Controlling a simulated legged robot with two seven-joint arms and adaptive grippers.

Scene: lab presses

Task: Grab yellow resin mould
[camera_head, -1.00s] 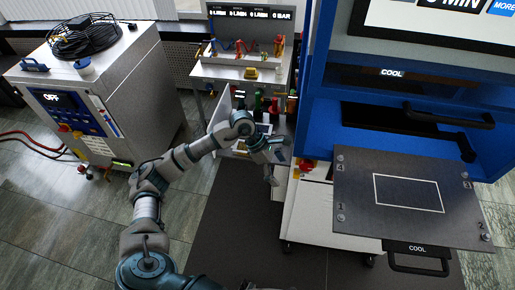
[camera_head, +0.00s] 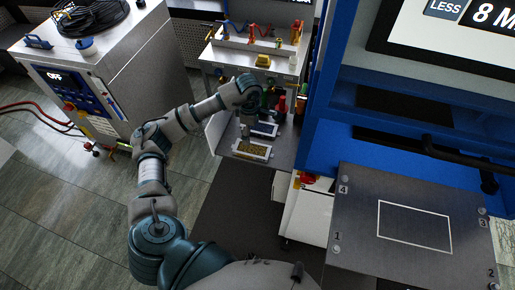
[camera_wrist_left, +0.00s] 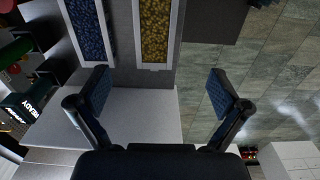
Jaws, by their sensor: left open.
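The yellow resin mould (camera_head: 251,150), a light-framed tray with yellow grains, lies flat on the lower shelf of the small bench. In the left wrist view the yellow mould (camera_wrist_left: 155,30) is at the top centre, cut off by the frame edge. A similar mould with blue filling (camera_head: 265,129) lies beside it, at upper left in the wrist view (camera_wrist_left: 88,28). My left gripper (camera_wrist_left: 158,92) is open and empty, its fingers apart, with the yellow mould beyond the fingertips and roughly between their lines. In the head view its fingers are small and partly hidden by the wrist. My right gripper is not in view.
The bench's upper shelf (camera_head: 238,70) stands above and behind the moulds, with coloured bottles (camera_head: 280,103) near them. A blue press (camera_head: 340,120) with a dark plate (camera_head: 375,240) is at right. A grey machine (camera_head: 140,60) stands at left, with bare floor between.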

